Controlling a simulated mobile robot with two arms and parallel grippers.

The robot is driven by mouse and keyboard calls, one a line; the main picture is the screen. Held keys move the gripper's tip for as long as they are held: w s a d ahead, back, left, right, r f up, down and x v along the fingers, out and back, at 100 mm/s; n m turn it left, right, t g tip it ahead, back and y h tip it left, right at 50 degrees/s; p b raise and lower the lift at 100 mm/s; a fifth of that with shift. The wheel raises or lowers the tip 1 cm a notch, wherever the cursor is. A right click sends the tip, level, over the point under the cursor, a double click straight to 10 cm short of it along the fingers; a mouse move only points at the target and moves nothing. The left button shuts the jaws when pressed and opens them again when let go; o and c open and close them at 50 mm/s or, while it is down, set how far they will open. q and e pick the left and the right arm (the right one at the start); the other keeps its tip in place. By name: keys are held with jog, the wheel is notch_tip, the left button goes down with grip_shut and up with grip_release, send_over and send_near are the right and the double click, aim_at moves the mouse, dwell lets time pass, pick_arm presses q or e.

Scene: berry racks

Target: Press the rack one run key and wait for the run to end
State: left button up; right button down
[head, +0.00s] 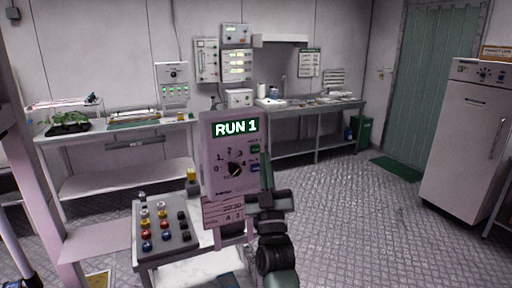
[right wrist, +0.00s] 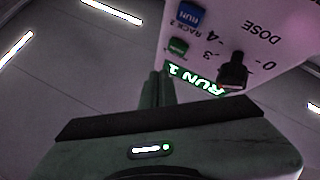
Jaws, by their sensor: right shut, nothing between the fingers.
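The pink control panel (head: 211,160) stands upright in the middle of the head view. Its lit green display (head: 236,127) reads RUN 1, also readable in the right wrist view (right wrist: 196,79). A black dose dial (head: 236,170) sits below it. The upper green key (head: 255,149) is at the panel's right side; it also shows in the right wrist view (right wrist: 178,47), near a blue RUN key (right wrist: 192,15) marked rack 2. My right gripper (head: 266,157) is shut and empty in front of the panel's right edge. Contact with a key cannot be told. My left gripper is not in view.
A box with coloured knobs (head: 151,256) stands at the panel's lower left. A bench with a plant tray (head: 97,124) is at the back left, another bench (head: 338,106) behind the panel. A white cabinet (head: 462,150) stands right. The floor between is clear.

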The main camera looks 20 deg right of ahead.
jog(key=s+p, duration=0.1)
jog(key=s, duration=0.1)
jog(key=shift+s, duration=0.4)
dwell(0.5)
